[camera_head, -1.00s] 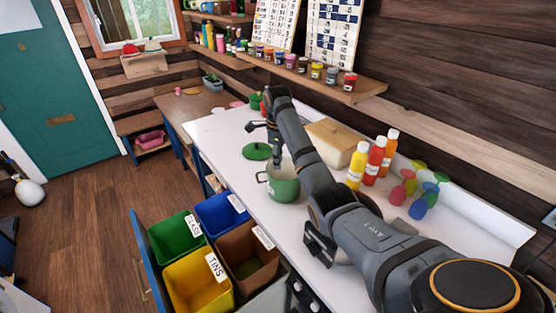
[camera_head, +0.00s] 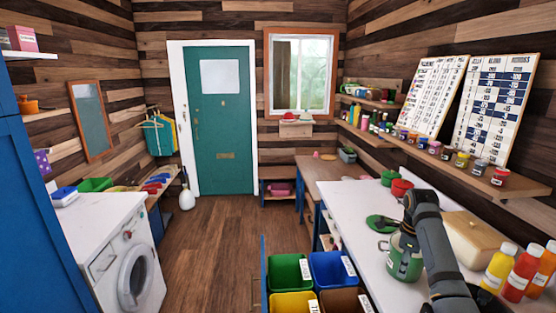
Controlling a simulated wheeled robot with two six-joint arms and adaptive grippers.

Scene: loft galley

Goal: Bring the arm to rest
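My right arm comes in from the bottom right over the white counter (camera_head: 365,205). My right gripper (camera_head: 397,230) is at its far end, close to the green pot (camera_head: 403,264) and the green lid (camera_head: 376,221) in the picture. The gripper is small and dark, so its finger opening is unclear, and I cannot tell whether it touches the pot. The lid lies flat on the counter beyond the pot. The arm hides part of the counter. My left gripper is not in view.
A bread box (camera_head: 474,238) and sauce bottles (camera_head: 522,272) stand right of the arm. A shelf with jars (camera_head: 462,160) runs above the counter. Sorting bins, including a green one (camera_head: 288,270) and a blue one (camera_head: 332,268), stand below left. The wooden floor (camera_head: 208,240) is clear.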

